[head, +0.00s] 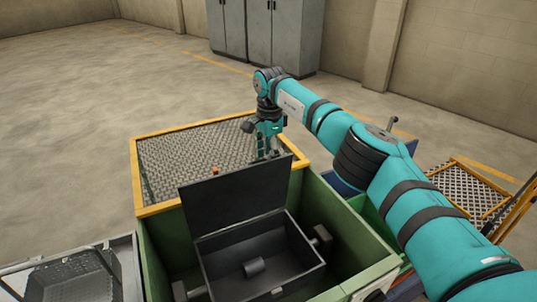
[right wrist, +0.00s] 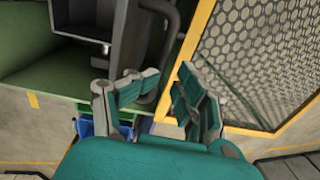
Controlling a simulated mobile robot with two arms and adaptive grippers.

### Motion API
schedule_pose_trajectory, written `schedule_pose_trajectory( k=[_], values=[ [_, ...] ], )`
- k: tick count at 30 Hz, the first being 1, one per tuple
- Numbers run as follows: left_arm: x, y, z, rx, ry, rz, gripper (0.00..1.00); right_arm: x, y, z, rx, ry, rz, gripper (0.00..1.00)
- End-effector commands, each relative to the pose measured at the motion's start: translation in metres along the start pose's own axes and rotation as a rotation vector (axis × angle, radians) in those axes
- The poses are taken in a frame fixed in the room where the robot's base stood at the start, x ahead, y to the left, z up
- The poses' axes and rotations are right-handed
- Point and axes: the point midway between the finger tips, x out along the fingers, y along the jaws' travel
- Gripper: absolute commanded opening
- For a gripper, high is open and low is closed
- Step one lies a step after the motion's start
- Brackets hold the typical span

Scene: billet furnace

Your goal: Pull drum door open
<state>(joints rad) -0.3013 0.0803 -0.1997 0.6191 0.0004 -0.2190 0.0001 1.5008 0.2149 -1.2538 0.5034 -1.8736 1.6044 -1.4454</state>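The drum (head: 260,262) is a dark grey open box inside a green housing. Its drum door (head: 235,195) is a flat dark panel standing up, tilted, along the far side of the drum opening, so the inside shows. My right gripper (head: 267,155) points down just behind the door's top edge, near its right corner. In the right wrist view the two fingers of my right gripper (right wrist: 166,82) are apart, with nothing clearly held between them. Whether a finger touches the door cannot be told. My left gripper is out of view.
A yellow-framed mesh platform (head: 185,150) lies behind the housing (head: 335,255). A metal tray (head: 75,278) is at lower left, and another yellow-framed mesh panel (head: 470,190) at right. Grey cabinets (head: 275,35) stand against the far wall. The floor at left is clear.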

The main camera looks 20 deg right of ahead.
Motion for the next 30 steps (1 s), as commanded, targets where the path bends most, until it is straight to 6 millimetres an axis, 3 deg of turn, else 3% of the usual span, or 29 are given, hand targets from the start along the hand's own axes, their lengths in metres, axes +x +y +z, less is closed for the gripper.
schedule_pose_trajectory(
  k=[9, 15, 21, 30],
  values=[
    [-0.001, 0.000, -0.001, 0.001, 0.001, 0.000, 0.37, -0.072, 0.001, 0.000, -0.001, 0.003, -0.010, 0.34],
    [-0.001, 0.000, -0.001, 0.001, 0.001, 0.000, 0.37, -0.105, 0.002, 0.000, 0.000, 0.003, -0.009, 0.34],
    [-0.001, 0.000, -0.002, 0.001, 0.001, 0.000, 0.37, -0.117, 0.003, 0.000, -0.001, 0.003, -0.008, 0.34],
    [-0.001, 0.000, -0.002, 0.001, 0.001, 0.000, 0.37, -0.117, 0.003, 0.000, -0.002, 0.003, -0.008, 0.34]
  ],
)
